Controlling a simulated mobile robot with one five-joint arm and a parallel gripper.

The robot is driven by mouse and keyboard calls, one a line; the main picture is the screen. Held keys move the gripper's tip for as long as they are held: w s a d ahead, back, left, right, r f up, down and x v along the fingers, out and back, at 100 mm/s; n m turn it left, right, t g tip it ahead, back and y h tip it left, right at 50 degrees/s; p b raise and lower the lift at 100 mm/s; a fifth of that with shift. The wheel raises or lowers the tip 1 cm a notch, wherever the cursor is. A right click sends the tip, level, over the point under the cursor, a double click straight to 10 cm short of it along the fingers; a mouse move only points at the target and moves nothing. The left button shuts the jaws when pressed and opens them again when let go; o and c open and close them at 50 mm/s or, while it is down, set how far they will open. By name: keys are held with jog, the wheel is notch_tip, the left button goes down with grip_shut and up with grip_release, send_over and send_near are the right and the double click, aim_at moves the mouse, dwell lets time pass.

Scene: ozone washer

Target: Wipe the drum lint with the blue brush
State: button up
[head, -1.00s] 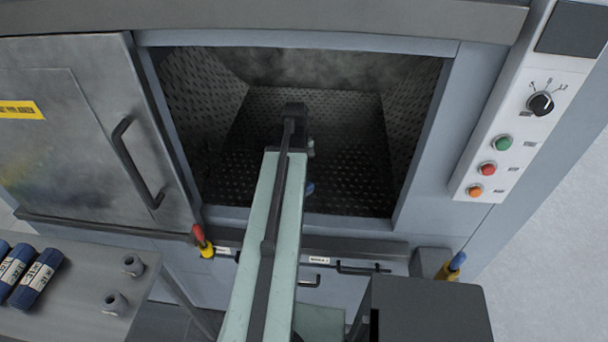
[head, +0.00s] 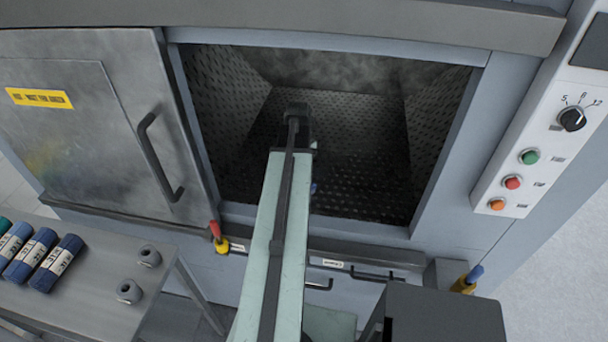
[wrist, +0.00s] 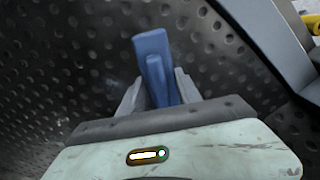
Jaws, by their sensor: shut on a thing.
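The blue brush (wrist: 153,62) stands between the two grey fingers of my gripper (wrist: 157,88) in the wrist view. The fingers are shut on it. The perforated dark drum wall (wrist: 75,50) lies behind and around it; I cannot tell whether the brush touches it. In the head view my arm reaches through the open hatch into the drum (head: 365,130).
The hatch frame (head: 445,160) bounds the opening on the right. The grey door (head: 90,130) with its handle is at left. A control panel (head: 540,150) is at right. A bench (head: 60,308) at lower left holds rolled blue bundles (head: 30,255) and grey fittings (head: 129,291).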

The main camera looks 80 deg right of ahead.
jog(key=shift+w+a, duration=0.15)
jog(key=shift+w, duration=3)
jog(key=shift+d+f, duration=0.1)
jog(key=shift+d, duration=0.85)
jog(key=shift+s, duration=0.15)
jog(key=shift+s+d, duration=0.15)
jog(key=shift+s, duration=3.15)
jog(key=shift+s+f, duration=0.1)
jog(key=shift+s, duration=0.2)
jog(key=shift+c, duration=0.6)
jog(key=shift+s+d, duration=0.2)
jog(key=shift+s, duration=1.75)
